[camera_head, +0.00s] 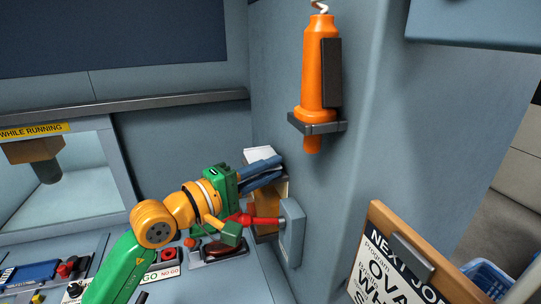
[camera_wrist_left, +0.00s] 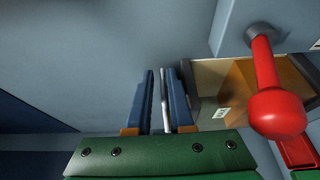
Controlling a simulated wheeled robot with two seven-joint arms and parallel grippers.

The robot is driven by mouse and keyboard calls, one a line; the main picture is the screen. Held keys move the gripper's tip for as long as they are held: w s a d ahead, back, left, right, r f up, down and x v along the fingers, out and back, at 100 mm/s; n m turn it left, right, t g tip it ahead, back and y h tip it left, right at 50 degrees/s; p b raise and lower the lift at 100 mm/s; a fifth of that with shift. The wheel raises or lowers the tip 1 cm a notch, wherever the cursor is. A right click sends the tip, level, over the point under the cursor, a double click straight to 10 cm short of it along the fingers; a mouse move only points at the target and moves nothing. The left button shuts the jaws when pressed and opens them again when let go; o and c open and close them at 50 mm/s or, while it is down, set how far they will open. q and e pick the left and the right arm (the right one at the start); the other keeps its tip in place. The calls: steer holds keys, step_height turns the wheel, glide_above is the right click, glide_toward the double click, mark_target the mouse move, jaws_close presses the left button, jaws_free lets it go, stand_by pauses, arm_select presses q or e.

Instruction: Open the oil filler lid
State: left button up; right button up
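No part in view is clearly marked as the oil filler lid. A pale, lid-like panel (camera_head: 262,154) stands at the wall above a brown box-like part; my left gripper's fingers partly cover it. My left gripper (camera_head: 268,172) reaches in beside it. In the left wrist view the two blue fingers (camera_wrist_left: 158,98) are a narrow gap apart. A thin white strip (camera_wrist_left: 166,108) shows between them, close to the right finger; I cannot tell whether they touch it. The brown box (camera_wrist_left: 242,88) lies to the right of the fingers. My right gripper is in neither view.
A red knobbed lever (camera_head: 264,221) on a grey wall plate (camera_head: 291,232) sticks out just below my left gripper; its knob (camera_wrist_left: 278,113) is close on the right in the wrist view. An orange tool (camera_head: 318,70) hangs above. A sign board (camera_head: 376,245) stands at lower right.

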arm_select(q)
steer(key=shift+w+d, duration=0.25)
steer(key=shift+w, duration=0.15)
steer(key=shift+w+a+f, duration=0.15)
steer(key=shift+w+f, duration=0.1)
steer(key=shift+w, duration=0.05)
steer(key=shift+s, duration=0.15)
jaws_close()
stand_by(0.7)
